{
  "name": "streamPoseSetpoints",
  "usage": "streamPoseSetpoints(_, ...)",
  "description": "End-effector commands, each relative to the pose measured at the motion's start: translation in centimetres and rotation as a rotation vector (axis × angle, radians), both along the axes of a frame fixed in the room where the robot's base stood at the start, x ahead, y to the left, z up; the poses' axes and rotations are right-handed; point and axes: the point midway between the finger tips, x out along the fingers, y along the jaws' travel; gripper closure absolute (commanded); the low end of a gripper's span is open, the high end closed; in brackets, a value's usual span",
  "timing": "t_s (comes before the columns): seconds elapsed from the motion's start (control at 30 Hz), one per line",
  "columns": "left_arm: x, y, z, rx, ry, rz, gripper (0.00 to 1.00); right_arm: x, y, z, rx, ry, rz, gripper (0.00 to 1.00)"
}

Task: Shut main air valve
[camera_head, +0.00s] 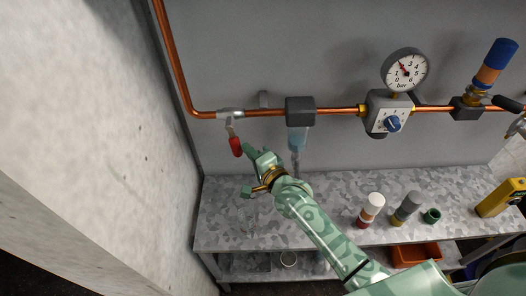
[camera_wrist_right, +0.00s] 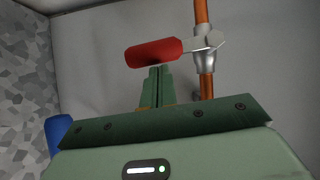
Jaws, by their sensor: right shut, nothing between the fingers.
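The main air valve (camera_head: 230,113) sits at the left end of the horizontal copper pipe, near the pipe's bend. Its red-sleeved lever (camera_head: 235,146) hangs downward, roughly across the pipe. In the right wrist view the red lever (camera_wrist_right: 153,52) also stands crosswise to the copper pipe (camera_wrist_right: 203,85), joined to the silver valve body (camera_wrist_right: 205,55). My right gripper (camera_head: 248,149) is shut and empty, its tips close beside the lever. In the right wrist view the shut fingers (camera_wrist_right: 158,71) end just at the lever's edge; I cannot tell if they touch. My left gripper is out of view.
Along the pipe are a dark block with a bluish bowl (camera_head: 297,140), a regulator (camera_head: 388,112) and a pressure gauge (camera_head: 405,70) with a red needle. A concrete wall (camera_head: 100,130) stands close on the left. The bench (camera_head: 235,215) below holds bottles (camera_head: 371,208) and a yellow device (camera_head: 500,197).

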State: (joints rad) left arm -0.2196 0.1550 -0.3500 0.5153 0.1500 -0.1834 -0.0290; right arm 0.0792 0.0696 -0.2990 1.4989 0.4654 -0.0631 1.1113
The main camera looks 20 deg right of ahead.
Motion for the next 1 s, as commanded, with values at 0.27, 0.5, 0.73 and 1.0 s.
streamPoseSetpoints(0.27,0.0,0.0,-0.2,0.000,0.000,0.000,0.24,0.0,0.1,-0.1,0.006,-0.003,0.001,1.00)
streamPoseSetpoints(0.5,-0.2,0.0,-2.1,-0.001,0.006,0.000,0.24,0.7,1.8,-0.8,0.130,-0.036,0.001,1.00)
streamPoseSetpoints(0.73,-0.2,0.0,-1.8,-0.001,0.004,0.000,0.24,0.7,1.9,-0.5,0.130,-0.035,0.002,1.00)
streamPoseSetpoints(1.0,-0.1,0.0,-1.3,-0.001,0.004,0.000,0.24,0.5,1.8,-0.3,0.129,-0.036,0.003,1.00)
